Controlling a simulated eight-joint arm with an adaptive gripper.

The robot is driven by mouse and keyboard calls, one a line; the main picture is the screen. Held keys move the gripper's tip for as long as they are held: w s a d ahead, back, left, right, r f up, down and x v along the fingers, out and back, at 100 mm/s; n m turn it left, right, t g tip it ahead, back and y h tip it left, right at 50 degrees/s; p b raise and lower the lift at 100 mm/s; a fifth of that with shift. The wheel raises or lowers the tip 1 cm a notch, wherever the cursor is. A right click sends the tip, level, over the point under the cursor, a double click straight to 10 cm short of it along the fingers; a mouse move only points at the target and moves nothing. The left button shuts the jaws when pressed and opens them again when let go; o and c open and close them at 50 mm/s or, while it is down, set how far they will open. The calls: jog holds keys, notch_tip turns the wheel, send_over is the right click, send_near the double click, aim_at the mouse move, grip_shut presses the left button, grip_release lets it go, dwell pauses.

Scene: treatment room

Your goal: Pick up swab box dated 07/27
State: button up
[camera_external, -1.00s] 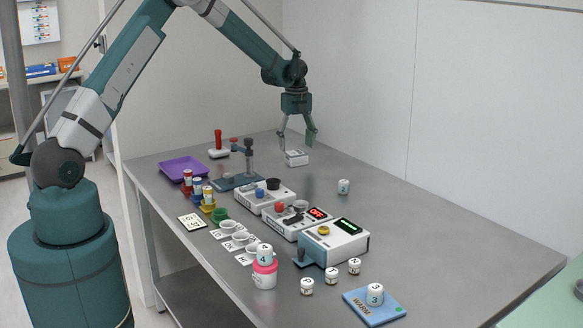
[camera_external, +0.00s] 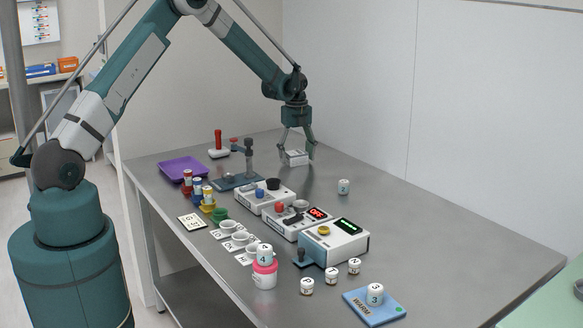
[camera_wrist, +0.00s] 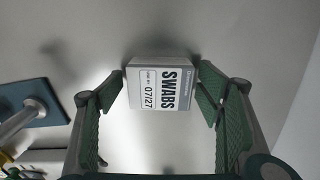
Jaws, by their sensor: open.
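The swab box (camera_wrist: 160,88) is a small white box with the labels "SWABS" and "07/27" readable in the wrist view. In the external view the box (camera_external: 296,158) sits on the grey table near its back end. My gripper (camera_external: 296,153) is lowered over the box with its fingers on either side. In the wrist view my gripper (camera_wrist: 161,95) is open, with the box between the green finger pads. Small gaps show between the pads and the box. The box's underside is hidden.
A blue stand (camera_external: 236,181) and a red-handled joystick (camera_external: 219,146) stand to the left of the box. A purple tray (camera_external: 183,168) lies further left. A wall (camera_external: 355,90) rises behind the table.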

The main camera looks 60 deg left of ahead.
aim_at(296, 152)
jog(key=c, duration=1)
jog(key=shift+r, duration=0.1)
notch_tip(296, 152, up, 10)
jog(key=shift+f+p, duration=0.1)
jog(key=shift+p, duration=0.25)
dwell(0.5)
